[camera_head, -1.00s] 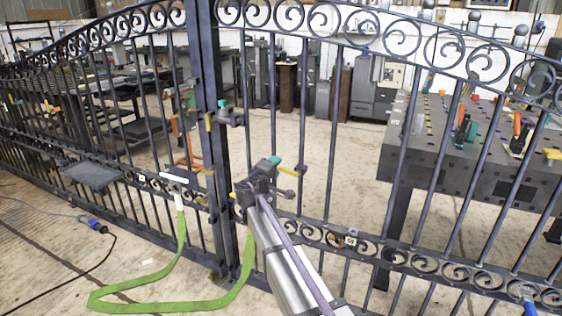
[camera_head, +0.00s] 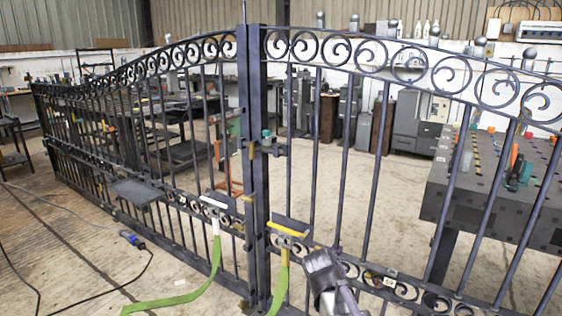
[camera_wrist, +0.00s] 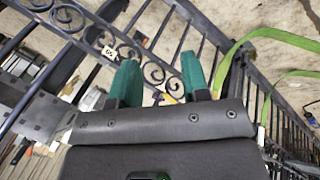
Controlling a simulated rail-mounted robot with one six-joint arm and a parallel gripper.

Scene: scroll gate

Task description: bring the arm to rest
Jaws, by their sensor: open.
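My gripper (camera_wrist: 161,78) is open, with its two green fingers apart and nothing between them. In the wrist view the scrolled rail of the gate (camera_wrist: 152,72) lies beyond the fingertips. In the head view my wrist shows low at the centre, in front of the right gate leaf; the fingertips are hidden there. The dark iron gate (camera_head: 256,160) stands upright with its two leaves meeting at the middle posts. A green strap (camera_head: 180,298) hangs below a white handle (camera_head: 213,202) on the left leaf and a yellow handle (camera_head: 287,229) on the right leaf.
A perforated welding table (camera_head: 480,190) stands behind the right leaf. Grey cabinets (camera_head: 415,122) are at the back. A cable with a blue connector (camera_head: 131,238) lies on the floor at left. The floor before the left leaf is mostly clear.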

